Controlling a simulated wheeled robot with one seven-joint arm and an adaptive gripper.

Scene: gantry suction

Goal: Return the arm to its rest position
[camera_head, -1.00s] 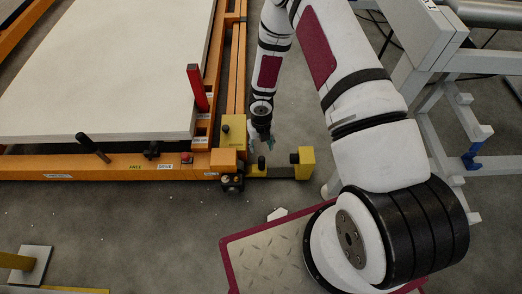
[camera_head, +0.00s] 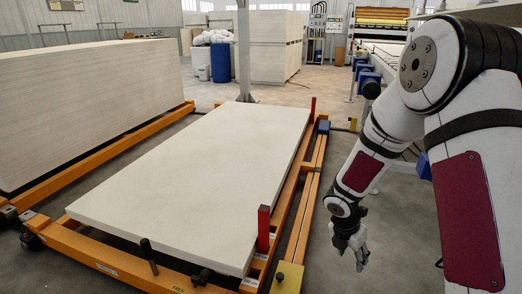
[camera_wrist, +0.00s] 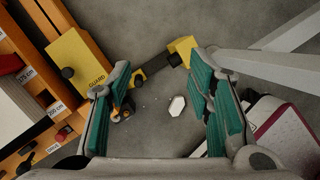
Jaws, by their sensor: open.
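My arm hangs at the right of the head view, with white links and dark red panels. My gripper (camera_head: 355,250) points down beside the orange frame, over the grey floor. In the wrist view my gripper (camera_wrist: 160,105) is open, its two teal-padded fingers wide apart with nothing between them but floor and a small white scrap (camera_wrist: 177,106) lying below. The yellow guard block (camera_wrist: 78,60) is left of the fingers in the wrist view, apart from them.
A large white board (camera_head: 190,170) lies on the orange frame (camera_head: 110,262), which has red posts (camera_head: 263,228) along its right side. A tall board stack (camera_head: 80,100) stands at the left. A blue barrel (camera_head: 221,62) stands at the back. Bare floor lies right of the frame.

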